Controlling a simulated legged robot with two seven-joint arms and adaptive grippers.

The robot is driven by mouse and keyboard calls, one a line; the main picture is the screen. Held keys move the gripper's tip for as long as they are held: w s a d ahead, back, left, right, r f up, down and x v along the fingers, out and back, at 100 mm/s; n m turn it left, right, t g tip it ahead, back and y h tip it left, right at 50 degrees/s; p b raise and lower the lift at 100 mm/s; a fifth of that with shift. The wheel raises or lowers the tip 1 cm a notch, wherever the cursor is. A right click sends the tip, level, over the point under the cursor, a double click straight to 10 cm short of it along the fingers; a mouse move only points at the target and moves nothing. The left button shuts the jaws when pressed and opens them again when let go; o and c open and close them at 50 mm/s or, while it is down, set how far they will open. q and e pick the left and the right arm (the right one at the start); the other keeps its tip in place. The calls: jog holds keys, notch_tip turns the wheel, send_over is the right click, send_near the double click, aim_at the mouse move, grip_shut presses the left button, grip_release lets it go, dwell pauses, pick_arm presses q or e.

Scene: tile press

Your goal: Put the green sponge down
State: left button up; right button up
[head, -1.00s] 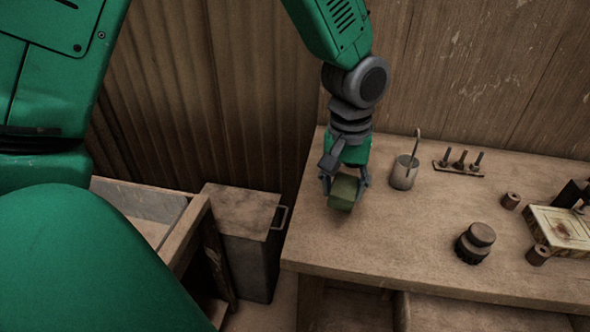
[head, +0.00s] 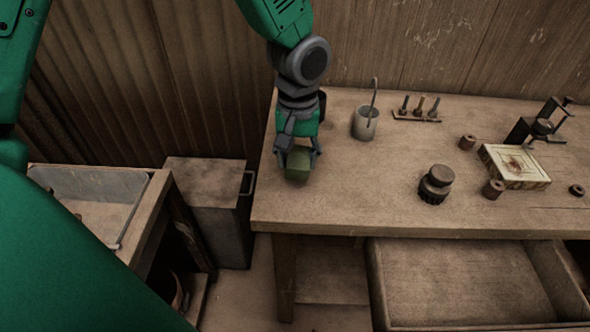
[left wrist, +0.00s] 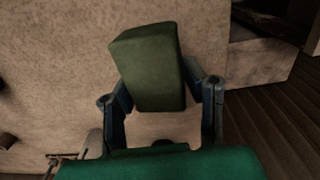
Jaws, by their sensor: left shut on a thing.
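The green sponge (head: 297,165) is a small dull-green block between the fingers of my left gripper (head: 298,152), at the left end of the workbench (head: 340,205) in the head view. My left gripper points down and is shut on the sponge. In the left wrist view the sponge (left wrist: 150,68) is slightly tilted between the two fingers (left wrist: 160,92), with the bench top behind it. I cannot tell whether its underside touches the bench. My right gripper is not in view.
A grey cup (head: 365,124) with a stick stands behind the sponge to the right. A peg rack (head: 417,117), dark round jar (head: 436,184), patterned tile box (head: 515,166) and press (head: 541,126) stand farther right. An open drawer (head: 460,285) sticks out below. Bench top around the sponge is clear.

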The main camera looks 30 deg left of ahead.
aim_at(309, 185)
pick_arm(q)
jog(key=d+f, duration=0.1)
jog(key=d, duration=0.1)
jog(key=d+f, duration=0.1)
jog(key=d, duration=0.1)
jog(key=shift+f+p, duration=0.15)
jog(key=shift+p, duration=0.25)
jog(key=shift+d, duration=0.15)
jog(key=shift+a, duration=0.2)
jog(key=a, duration=0.1)
jog(key=a+f, duration=0.1)
jog(key=a, duration=0.1)
jog(key=shift+a+f, duration=0.2)
jog(key=shift+a, duration=0.05)
jog(key=shift+s+a+f, duration=0.1)
jog(key=shift+a, duration=0.05)
jog(key=shift+s+d, duration=0.1)
jog(key=shift+d, duration=0.2)
jog(key=shift+d+f, duration=0.1)
jog(key=shift+d, duration=0.8)
jog(key=o, duration=1.4)
jog(key=shift+d, duration=0.3)
jog(key=shift+c, duration=0.2)
jog(key=shift+d, duration=0.1)
jog(key=shift+a, duration=0.85)
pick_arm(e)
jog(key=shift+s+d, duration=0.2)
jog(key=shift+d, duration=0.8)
